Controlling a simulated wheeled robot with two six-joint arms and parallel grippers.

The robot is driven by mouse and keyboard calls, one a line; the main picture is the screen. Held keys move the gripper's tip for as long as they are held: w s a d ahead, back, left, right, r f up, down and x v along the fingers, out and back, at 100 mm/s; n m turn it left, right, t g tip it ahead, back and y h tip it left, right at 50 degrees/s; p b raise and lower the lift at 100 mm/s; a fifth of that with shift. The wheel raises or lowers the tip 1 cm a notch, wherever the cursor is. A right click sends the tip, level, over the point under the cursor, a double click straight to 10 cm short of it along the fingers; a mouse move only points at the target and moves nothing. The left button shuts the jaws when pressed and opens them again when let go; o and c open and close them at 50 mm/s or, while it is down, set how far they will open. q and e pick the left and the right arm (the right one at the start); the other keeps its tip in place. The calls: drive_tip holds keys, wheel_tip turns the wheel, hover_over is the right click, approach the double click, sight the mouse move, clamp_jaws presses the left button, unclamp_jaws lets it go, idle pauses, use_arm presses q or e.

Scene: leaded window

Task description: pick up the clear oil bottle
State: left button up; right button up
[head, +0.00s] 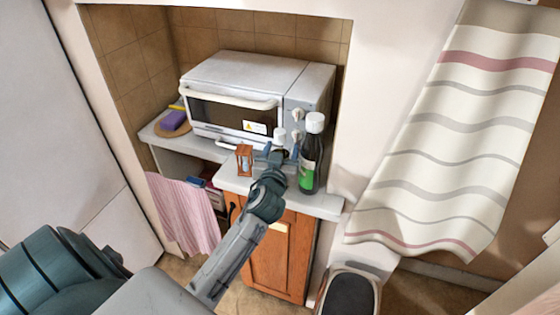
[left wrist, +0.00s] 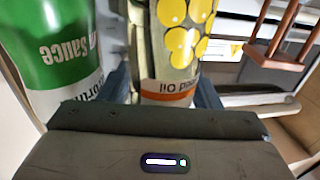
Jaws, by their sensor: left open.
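The clear oil bottle (left wrist: 178,50) has yellow round shapes and an orange-banded label with upside-down lettering in the left wrist view. My left gripper (left wrist: 165,88) is open, with one finger on each side of the bottle's label area. I cannot tell whether the fingers touch it. In the head view my left gripper (head: 276,156) is at the counter in front of the oven. It hides most of the oil bottle there; a pale cap (head: 280,134) shows just above it. My right gripper is not in view.
A dark sauce bottle with a green label (head: 309,165) stands close on the right; it also shows in the left wrist view (left wrist: 58,60). A wooden hourglass (head: 244,160) stands close on the left. A toaster oven (head: 240,80) is behind. A purple sponge (head: 173,120) lies at left.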

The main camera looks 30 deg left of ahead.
use_arm(q)
drive_tip(key=shift+s, duration=0.1)
drive_tip(key=c, duration=0.9)
drive_tip(key=shift+r, duration=0.2)
